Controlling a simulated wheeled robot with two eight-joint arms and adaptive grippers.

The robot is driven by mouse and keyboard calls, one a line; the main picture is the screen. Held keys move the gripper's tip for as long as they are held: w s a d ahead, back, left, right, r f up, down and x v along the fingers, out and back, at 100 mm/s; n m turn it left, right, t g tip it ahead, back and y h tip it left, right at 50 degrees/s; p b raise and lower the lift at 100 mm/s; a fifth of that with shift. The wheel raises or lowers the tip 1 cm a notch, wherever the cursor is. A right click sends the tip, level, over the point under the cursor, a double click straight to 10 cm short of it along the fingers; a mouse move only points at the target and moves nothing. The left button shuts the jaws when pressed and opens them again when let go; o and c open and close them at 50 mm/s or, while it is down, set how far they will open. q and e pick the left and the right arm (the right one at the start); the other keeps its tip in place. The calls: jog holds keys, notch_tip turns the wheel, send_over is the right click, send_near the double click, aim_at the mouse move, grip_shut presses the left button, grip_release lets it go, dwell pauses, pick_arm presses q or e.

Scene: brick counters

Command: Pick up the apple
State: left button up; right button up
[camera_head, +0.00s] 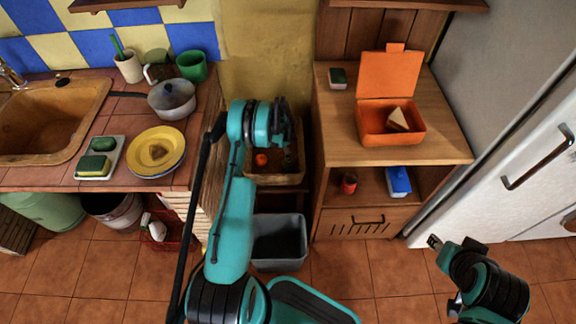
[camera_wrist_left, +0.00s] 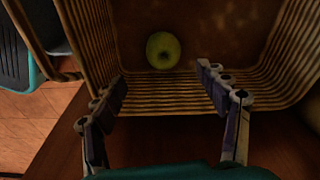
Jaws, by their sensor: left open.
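A yellow-green apple (camera_wrist_left: 163,50) lies inside a wicker basket, near its far wall in the left wrist view. The basket (camera_wrist_left: 165,104) also shows in the head view (camera_head: 272,180), in the gap between the counters. My left gripper (camera_wrist_left: 163,80) is open and empty. Its fingers point into the basket on either side of the apple's line, short of the apple. In the head view my left arm covers part of the basket, and I cannot make out the apple or the fingertips. My right gripper (camera_head: 452,245) is at the lower right, away from the basket; its jaw opening is unclear.
A red-orange round item (camera_head: 261,160) is also in the basket. A grey bin (camera_head: 279,240) stands below. A wooden cabinet (camera_head: 440,150) with an orange lunchbox (camera_head: 375,116) is on the right. The tiled counter (camera_head: 110,125) with a sink is on the left.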

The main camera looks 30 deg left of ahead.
pick_arm(q)
notch_tip(320, 180, down, 3)
jog(key=shift+f+b, duration=0.15)
jog(key=shift+b, duration=0.4)
jog(key=f+b, duration=0.1)
jog(key=f, duration=0.1)
jog(key=w+f+b, duration=0.1)
jog(key=f, duration=0.2)
jog(key=shift+f+b, duration=0.15)
jog(key=shift+b, duration=0.25)
jog(key=shift+c, duration=0.4)
jog(key=c, duration=1.2)
